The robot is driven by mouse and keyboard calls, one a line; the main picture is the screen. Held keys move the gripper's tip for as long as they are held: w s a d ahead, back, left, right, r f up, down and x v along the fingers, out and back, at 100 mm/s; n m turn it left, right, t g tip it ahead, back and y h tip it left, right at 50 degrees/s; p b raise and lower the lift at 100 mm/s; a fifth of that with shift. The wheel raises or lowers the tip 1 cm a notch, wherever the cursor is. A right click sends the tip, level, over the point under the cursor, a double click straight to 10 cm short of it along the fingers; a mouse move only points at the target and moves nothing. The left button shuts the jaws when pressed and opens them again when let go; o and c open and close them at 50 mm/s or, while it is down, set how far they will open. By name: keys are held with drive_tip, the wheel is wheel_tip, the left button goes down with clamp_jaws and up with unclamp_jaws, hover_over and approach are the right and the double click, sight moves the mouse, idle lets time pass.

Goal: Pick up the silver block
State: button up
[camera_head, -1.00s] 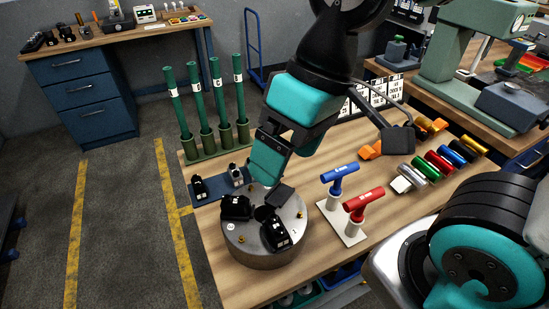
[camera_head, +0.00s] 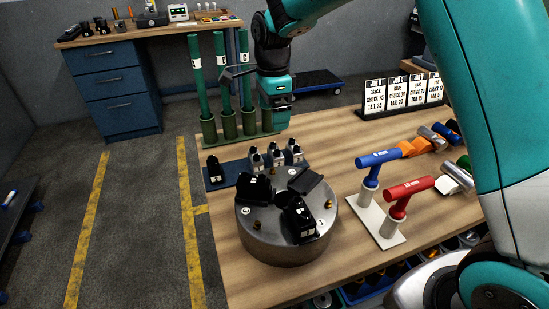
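Several small silver-grey stepped blocks (camera_head: 276,157) stand on a dark blue mat (camera_head: 233,176) at the table's left back, with a black block (camera_head: 215,168) at the mat's left end. I cannot tell which one is the task's silver block. My gripper (camera_head: 274,128) is a teal and black unit hanging beyond the mat, beside the green tubes, above and behind the silver blocks in the picture. Its fingertips are not clear, and I see nothing held in it.
A round metal chuck (camera_head: 282,247) with black jaws stands in front of the mat. Green tubes (camera_head: 223,90) rise behind it. Blue (camera_head: 385,158) and red (camera_head: 408,188) T-handles stand in a white base at right. Sign cards (camera_head: 403,92) stand at the back.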

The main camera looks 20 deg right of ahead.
sight(275, 151)
wheel_tip(275, 151, down, 7)
drive_tip(key=shift+p, duration=0.3)
drive_tip(key=shift+s+d+f+p, duration=0.1)
drive_tip(key=shift+s+f+p, duration=0.1)
drive_tip(key=shift+f, duration=0.7)
drive_tip(key=shift+s+a+f+p, duration=0.1)
drive_tip(key=shift+f+p, duration=0.1)
drive_tip(key=shift+f, duration=0.7)
drive_tip(key=shift+s+d+f+p, duration=0.1)
drive_tip(key=shift+s+f+p, duration=0.1)
drive_tip(key=shift+f, duration=0.7)
drive_tip(key=c, duration=1.1)
drive_tip(key=shift+w, duration=0.1)
drive_tip(key=shift+r, duration=0.1)
wheel_tip(275, 151, up, 20)
drive_tip(key=shift+f+b, duration=0.1)
drive_tip(key=shift+b, duration=0.6)
